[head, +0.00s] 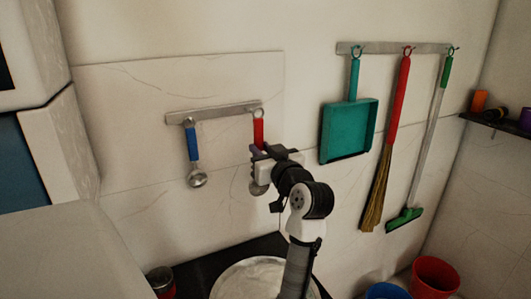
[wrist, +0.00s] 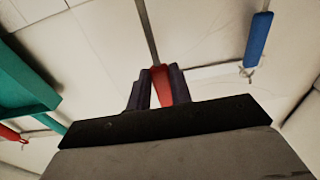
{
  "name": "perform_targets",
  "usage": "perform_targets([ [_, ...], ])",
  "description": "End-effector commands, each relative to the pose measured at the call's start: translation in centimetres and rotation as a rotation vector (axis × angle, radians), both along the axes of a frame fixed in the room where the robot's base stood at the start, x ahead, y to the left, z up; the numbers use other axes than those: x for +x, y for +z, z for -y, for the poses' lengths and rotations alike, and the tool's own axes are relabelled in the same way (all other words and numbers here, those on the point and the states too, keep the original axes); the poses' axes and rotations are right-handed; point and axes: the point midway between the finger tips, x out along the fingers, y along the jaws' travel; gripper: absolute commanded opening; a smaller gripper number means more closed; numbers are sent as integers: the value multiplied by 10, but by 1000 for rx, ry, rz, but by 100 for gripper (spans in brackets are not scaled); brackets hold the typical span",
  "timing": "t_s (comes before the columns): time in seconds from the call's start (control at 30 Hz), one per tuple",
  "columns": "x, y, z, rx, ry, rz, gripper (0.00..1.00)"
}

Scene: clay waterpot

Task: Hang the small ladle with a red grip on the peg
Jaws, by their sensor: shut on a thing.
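The small ladle's red grip (head: 258,131) stands upright at the right end of the short metal rail (head: 210,114). Its ring is level with the rail and overlaps it; I cannot tell whether the ring is around the peg. The ladle's bowl (head: 258,188) hangs below, partly hidden by my gripper. My gripper (head: 262,153) is shut on the ladle, at the lower part of the red grip. In the wrist view, the red grip (wrist: 163,88) is between the two dark fingers of my gripper (wrist: 159,72), with the metal stem running upward in the picture.
A blue-handled ladle (head: 193,145) hangs at the rail's left end. A teal dustpan (head: 349,128), a red-handled broom (head: 397,95) and a green-handled squeegee (head: 433,120) hang at the right. A pale round pot (head: 255,280) stands below my arm. A red bucket (head: 436,275) stands lower right.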

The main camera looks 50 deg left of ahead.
Motion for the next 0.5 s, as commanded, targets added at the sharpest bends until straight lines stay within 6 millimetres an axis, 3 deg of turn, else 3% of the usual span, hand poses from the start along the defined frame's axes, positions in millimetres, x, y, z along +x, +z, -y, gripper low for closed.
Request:
perform_targets([
  [0.5,8,-2,-30,1,1,-2,0],
])
